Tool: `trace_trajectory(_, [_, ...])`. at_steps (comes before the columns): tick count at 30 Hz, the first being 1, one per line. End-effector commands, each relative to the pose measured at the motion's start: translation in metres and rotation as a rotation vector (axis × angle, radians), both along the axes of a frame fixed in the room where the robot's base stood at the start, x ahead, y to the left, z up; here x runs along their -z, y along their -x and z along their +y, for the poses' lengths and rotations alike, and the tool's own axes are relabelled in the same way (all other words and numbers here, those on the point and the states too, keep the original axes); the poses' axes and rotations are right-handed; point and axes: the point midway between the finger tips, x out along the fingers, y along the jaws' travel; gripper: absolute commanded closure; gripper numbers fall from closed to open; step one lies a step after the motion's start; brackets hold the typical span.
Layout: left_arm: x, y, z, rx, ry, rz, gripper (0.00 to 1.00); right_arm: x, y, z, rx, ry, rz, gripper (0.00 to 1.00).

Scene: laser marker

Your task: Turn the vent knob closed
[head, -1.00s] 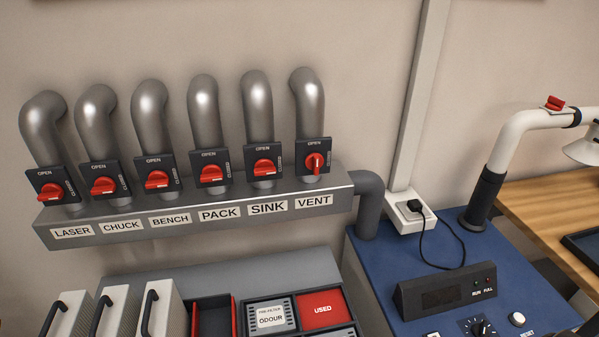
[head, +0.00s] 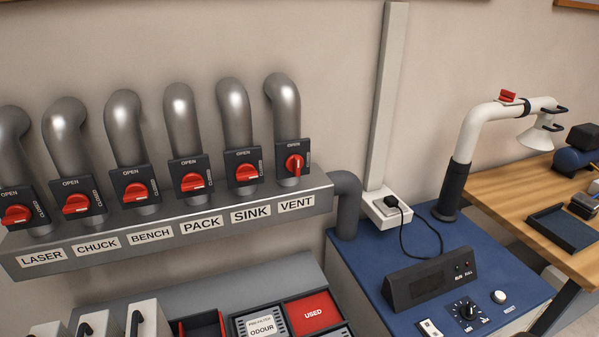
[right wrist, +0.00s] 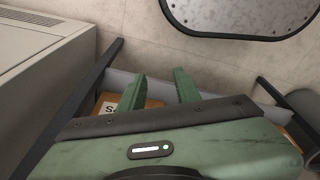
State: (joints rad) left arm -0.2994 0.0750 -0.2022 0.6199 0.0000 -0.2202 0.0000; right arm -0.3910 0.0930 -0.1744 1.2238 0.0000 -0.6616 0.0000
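The red vent knob (head: 294,164) sits on a dark plate above the VENT label (head: 297,204), on the last pipe at the right of the row. Its handle stands upright, in line with the OPEN mark above it; CLOSED is printed along the plate's right side. Neither gripper shows in the head view. My right gripper (right wrist: 160,88) shows in the right wrist view with its two green fingers apart and nothing between them. The vent knob is not in that view.
Several other red knobs, such as the sink knob (head: 246,172), have handles turned sideways. A grey manifold (head: 150,256) carries the labels. A blue cabinet (head: 350,275) stands at right. In the wrist view, a dark-rimmed panel (right wrist: 240,15) and a box with paper lie near the gripper.

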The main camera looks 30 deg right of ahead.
Motion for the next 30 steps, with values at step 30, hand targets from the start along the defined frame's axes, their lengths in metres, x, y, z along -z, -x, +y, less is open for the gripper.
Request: trace_trajectory(30, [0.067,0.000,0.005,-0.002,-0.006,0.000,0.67,-0.317,-0.169,-0.066,-0.400,0.427,-0.465,0.67])
